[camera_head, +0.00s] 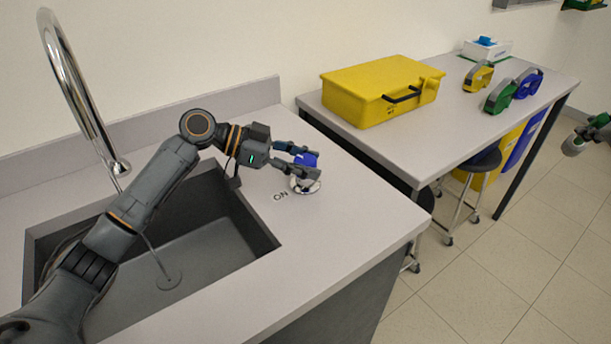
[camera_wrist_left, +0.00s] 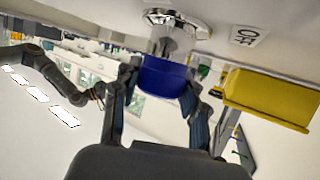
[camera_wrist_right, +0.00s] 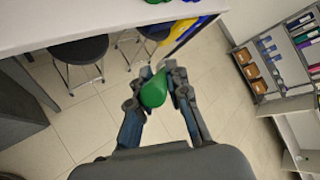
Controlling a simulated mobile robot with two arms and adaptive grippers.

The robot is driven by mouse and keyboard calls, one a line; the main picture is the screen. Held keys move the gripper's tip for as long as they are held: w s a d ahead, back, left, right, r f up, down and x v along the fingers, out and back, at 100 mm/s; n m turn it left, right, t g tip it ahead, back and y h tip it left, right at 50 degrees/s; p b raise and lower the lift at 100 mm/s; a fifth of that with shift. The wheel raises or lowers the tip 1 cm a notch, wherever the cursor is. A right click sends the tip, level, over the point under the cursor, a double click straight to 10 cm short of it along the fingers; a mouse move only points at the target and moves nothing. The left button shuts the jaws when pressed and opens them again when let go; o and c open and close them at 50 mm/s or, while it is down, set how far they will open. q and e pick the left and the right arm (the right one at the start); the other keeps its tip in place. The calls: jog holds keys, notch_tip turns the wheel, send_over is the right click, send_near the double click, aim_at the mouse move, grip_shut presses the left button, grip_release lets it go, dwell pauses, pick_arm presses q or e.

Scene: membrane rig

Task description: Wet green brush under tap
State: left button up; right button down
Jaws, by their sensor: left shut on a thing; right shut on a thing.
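The tap (camera_head: 75,95) is a tall chrome arched spout over the grey sink (camera_head: 205,243). A thin stream of water (camera_head: 150,243) runs from its tip to the drain. My left gripper (camera_head: 303,159) is shut on the blue tap knob (camera_head: 310,161), which sits on a chrome base beside an "ON" label (camera_head: 281,196). The knob also shows between the fingers in the left wrist view (camera_wrist_left: 165,76). My right gripper (camera_wrist_right: 160,82) is shut on the green brush (camera_wrist_right: 154,90), above the floor. The brush shows partly at the right edge of the head view (camera_head: 600,121), away from the water.
A second table (camera_head: 455,120) on the right holds a yellow case (camera_head: 378,90), several tape dispensers and a white box (camera_head: 487,49). Stools (camera_head: 473,165) stand under it. Open floor lies right of the sink counter. A shelf with bins (camera_wrist_right: 255,75) stands further off.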

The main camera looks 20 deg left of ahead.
pick_arm(q)
jog(key=shift+m+g+h+b, duration=0.4)
jog(key=shift+m+g+b, duration=0.4)
jog(key=shift+m+g, duration=0.4)
jog(key=shift+g, duration=0.3)
jog(key=o, duration=1.2)
jog(key=shift+c, duration=0.2)
jog(key=v, duration=1.2)
jog(key=shift+f, duration=0.1)
